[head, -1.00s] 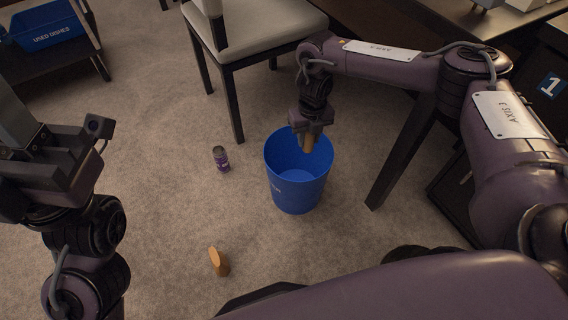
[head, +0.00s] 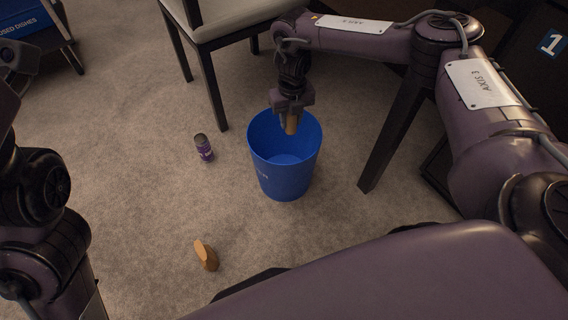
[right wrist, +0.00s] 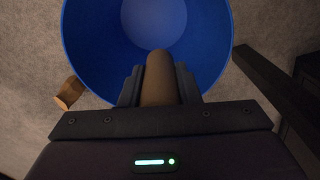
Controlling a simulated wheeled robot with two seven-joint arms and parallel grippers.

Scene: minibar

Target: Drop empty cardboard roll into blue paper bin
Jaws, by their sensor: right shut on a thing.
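The blue paper bin (head: 287,178) stands upright on the carpet in the middle of the head view, its mouth open upward. My right gripper (head: 291,115) is over the bin's opening, pointing down, shut on the brown cardboard roll (head: 291,126). In the right wrist view the roll (right wrist: 160,80) sits between the two fingers, and the bin (right wrist: 88,40) opens beyond it. The visible bin floor looks empty. Only part of my left arm shows at the left edge; its fingers are out of view.
A chair (head: 225,20) is behind. A dark table leg (head: 388,135) stands right of the bin.

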